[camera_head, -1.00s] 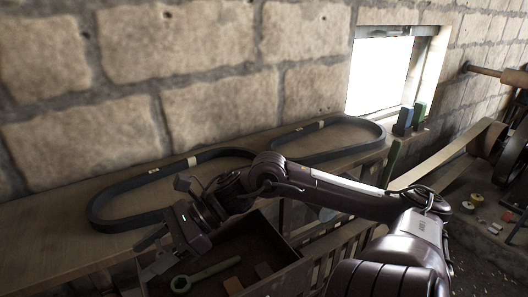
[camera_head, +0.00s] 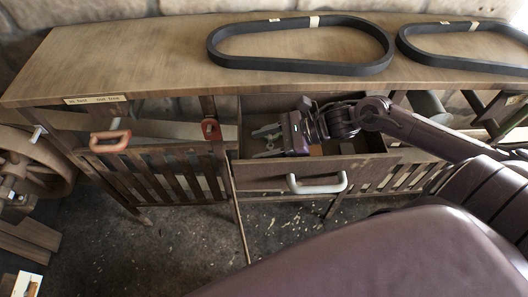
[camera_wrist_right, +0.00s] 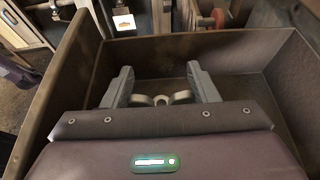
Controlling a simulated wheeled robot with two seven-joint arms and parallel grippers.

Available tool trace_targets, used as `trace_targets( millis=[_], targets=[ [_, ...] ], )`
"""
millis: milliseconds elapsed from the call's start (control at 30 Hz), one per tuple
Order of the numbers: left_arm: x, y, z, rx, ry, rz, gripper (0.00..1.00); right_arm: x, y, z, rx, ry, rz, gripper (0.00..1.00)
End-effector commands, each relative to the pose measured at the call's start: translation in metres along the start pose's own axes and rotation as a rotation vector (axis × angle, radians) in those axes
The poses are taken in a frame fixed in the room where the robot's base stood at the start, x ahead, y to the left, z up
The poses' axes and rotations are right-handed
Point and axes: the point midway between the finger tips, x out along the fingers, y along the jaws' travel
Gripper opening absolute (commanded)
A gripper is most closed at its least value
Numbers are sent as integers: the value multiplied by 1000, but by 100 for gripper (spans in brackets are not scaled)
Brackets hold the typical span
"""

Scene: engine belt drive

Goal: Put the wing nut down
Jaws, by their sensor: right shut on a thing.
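My right gripper (camera_head: 264,142) is inside the open wooden drawer (camera_head: 262,177) under the bench, its fingers pointing left. In the right wrist view its two grey fingers (camera_wrist_right: 162,92) stand either side of a small pale grey wing nut (camera_wrist_right: 160,98), low between the tips, and are shut on it. The drawer walls (camera_wrist_right: 58,85) surround the gripper. I cannot tell whether the wing nut touches the drawer floor. In the head view the wing nut is too small to make out. My left gripper is in neither view.
Two black belts (camera_head: 222,60) (camera_head: 408,47) lie on the wooden bench top (camera_head: 130,60). The drawer front has a white handle (camera_head: 317,184). An orange handle (camera_head: 110,140) and a red part (camera_head: 211,130) are at the left. A slatted rack (camera_head: 160,178) stands beside the drawer.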

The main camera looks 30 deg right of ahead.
Motion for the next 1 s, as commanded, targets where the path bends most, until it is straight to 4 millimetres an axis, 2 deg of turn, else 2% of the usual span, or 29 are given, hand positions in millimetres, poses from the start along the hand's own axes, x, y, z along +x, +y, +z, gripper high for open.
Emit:
trace_targets(
  millis=[167,400,833,867,1000],
  targets=[
    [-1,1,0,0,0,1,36,6,0,-12,1,-2,-1,31],
    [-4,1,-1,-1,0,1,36,17,0,-41,1,-2,-1,31],
    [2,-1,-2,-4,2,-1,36,20,0,-48,-1,0,2,31],
    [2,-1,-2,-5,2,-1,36,20,0,-48,0,0,2,55],
    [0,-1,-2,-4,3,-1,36,19,0,-46,0,0,1,73]
  ],
)
